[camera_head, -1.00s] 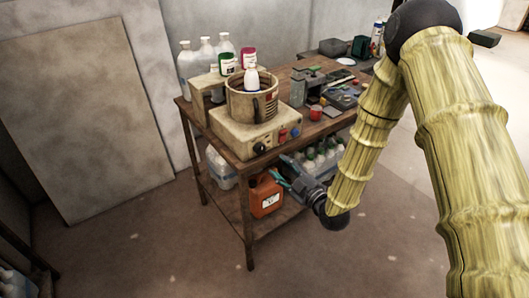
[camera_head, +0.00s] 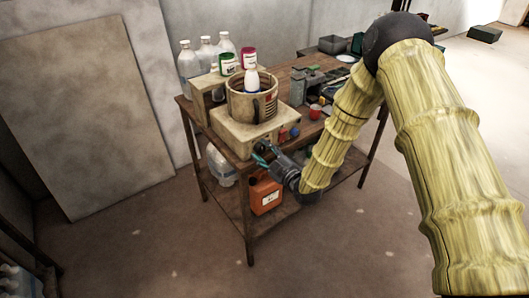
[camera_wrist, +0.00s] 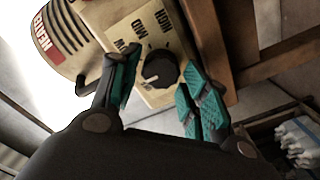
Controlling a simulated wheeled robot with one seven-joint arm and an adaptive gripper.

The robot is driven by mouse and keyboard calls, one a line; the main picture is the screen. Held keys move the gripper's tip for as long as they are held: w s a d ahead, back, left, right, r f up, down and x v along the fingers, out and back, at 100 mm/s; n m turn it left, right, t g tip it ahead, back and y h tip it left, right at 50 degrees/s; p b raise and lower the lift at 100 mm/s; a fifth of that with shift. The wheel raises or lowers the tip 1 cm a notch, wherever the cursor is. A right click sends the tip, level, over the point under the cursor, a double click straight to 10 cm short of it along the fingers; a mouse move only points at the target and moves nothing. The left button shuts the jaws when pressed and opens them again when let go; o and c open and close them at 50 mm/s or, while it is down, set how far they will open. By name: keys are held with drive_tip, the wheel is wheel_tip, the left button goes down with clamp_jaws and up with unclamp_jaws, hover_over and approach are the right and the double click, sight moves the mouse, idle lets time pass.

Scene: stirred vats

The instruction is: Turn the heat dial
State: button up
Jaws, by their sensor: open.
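The heat dial (camera_wrist: 160,70) is a round black knob on the cream front panel of the heater base (camera_head: 240,128). In the wrist view it sits between the teal fingers of my gripper (camera_wrist: 163,95), which are open on either side of it. In the head view my gripper (camera_head: 262,155) is at the front of the base and covers the dial. I cannot tell whether a finger touches the dial. A ribbed vat (camera_head: 240,103) stands on the base, with a white bottle (camera_head: 251,80) showing above its rim.
Bottles (camera_head: 188,65) stand behind the vat. An orange canister (camera_head: 264,198) is on the lower shelf. Tools and a red cup (camera_head: 315,112) lie on the table's right. Floor left of the table is clear.

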drive_tip(key=c, duration=0.7)
drive_tip(key=shift+c, duration=0.2)
drive_tip(key=shift+f, duration=0.1)
drive_tip(key=m+b, duration=0.3)
drive_tip(key=shift+m, duration=0.4)
drive_tip(key=m+b, duration=0.3)
drive_tip(key=m, duration=0.2)
drive_tip(key=shift+d+m, duration=0.15)
drive_tip(key=shift+m, duration=0.15)
drive_tip(key=m+b, duration=0.2)
drive_tip(key=m, duration=0.2)
drive_tip(key=shift+b, duration=0.3)
drive_tip(key=shift+w+m+b, duration=0.1)
drive_tip(key=shift+m+b, duration=0.8)
drive_tip(key=shift+m, duration=1.2)
